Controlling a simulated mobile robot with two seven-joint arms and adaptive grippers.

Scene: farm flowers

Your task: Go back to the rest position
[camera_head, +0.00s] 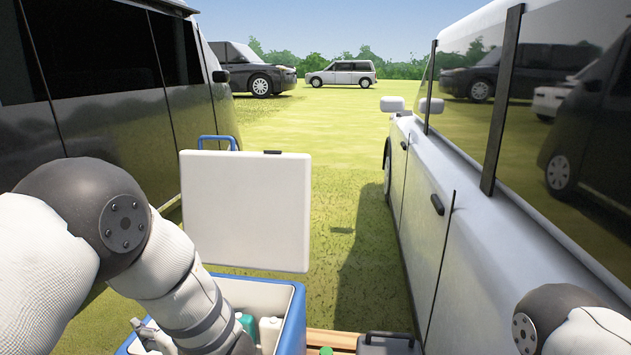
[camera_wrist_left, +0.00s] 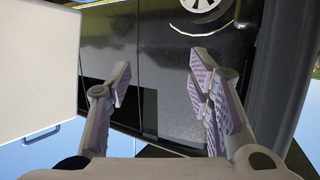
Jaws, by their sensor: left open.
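My left arm comes in from the left in the head view and reaches down over a blue cooler box (camera_head: 296,318). My left gripper (camera_head: 150,338) shows only in part at the bottom of that view, by the box's left side. In the left wrist view the left gripper (camera_wrist_left: 163,76) is open, with nothing between its two fingers. Part of my right arm shows at the lower right of the head view. The right gripper is out of frame.
The cooler's white lid (camera_head: 246,212) stands open and upright. Several bottles (camera_head: 270,332) are in the cooler. A dark van (camera_head: 100,85) stands close on the left and a white vehicle (camera_head: 480,240) close on the right. Grass (camera_head: 345,160) lies open between them.

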